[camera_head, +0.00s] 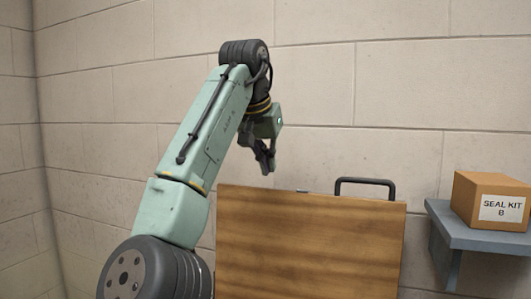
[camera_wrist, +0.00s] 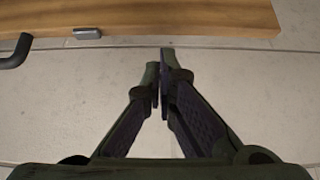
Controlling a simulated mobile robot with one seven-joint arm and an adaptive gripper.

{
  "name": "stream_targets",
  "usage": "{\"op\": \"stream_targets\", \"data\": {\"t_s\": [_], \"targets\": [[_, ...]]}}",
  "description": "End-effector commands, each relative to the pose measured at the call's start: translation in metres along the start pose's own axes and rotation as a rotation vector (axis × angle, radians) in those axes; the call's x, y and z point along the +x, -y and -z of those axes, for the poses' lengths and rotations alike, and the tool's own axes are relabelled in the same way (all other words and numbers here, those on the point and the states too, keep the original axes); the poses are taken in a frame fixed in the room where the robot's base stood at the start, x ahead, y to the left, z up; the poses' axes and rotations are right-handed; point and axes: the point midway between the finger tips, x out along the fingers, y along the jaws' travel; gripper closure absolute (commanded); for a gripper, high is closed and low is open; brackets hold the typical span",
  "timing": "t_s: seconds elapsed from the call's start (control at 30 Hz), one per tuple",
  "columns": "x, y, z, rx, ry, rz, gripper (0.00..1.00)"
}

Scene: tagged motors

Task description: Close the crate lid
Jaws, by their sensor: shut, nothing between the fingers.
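The wooden lid (camera_head: 310,245) stands raised in front of the wall, with a dark bar handle (camera_head: 365,182) on its top edge, right of centre. The crate body is not visible in either view. My gripper (camera_head: 267,170) is shut and empty, just above the lid's top edge and left of the handle. In the wrist view the shut fingertips (camera_wrist: 162,58) show close to the lid's edge (camera_wrist: 190,15), with a visible gap. The handle's end (camera_wrist: 16,50) and a small grey metal piece (camera_wrist: 87,33) show at the left there.
A grey shelf (camera_head: 480,238) on the right holds a cardboard box (camera_head: 490,200) labelled "SEAL KIT B". A pale block wall (camera_head: 410,80) stands behind the lid. Free room shows above the lid and between its right edge and the shelf.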

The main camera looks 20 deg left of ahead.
Motion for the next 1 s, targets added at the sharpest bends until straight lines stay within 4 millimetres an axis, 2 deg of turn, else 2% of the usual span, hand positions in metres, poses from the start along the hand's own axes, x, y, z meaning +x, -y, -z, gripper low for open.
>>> {"op": "stream_targets", "data": {"t_s": [0.13,0.33,1.0], "targets": [[0.026,0.001,0.000,0.000,0.002,0.000,1.00],[0.046,0.000,0.000,0.000,-0.001,0.001,1.00],[0.052,0.003,-0.001,-0.001,-0.048,-0.002,1.00]]}}
